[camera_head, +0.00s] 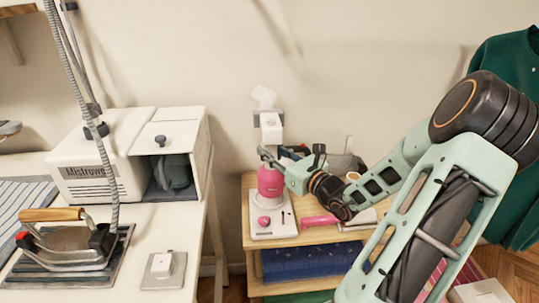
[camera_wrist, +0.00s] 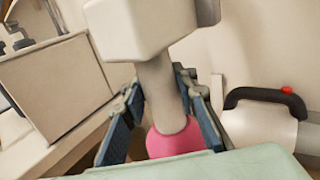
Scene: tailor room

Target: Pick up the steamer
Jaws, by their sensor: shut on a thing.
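The steamer, which I take to be the pink and white upright thing (camera_head: 270,183), is at the left end of a wooden shelf unit. It has a pink body, a white neck and a blocky white head. In the wrist view the steamer (camera_wrist: 172,143) shows its head at the top, its neck in the middle and its pink body at the bottom. My gripper (camera_head: 272,157) reaches in from the right and is shut on its neck. In the wrist view the dark fingers of my gripper (camera_wrist: 157,85) lie on both sides of the neck. I cannot tell whether the steamer still touches the shelf.
A white base with a pink knob (camera_head: 272,226) sits below the steamer. A pink tool (camera_head: 318,221) and other items crowd the wooden shelf unit (camera_head: 250,262). The white table at left holds an iron (camera_head: 68,245) and a white machine (camera_head: 98,165). Green clothing (camera_head: 515,140) hangs at right.

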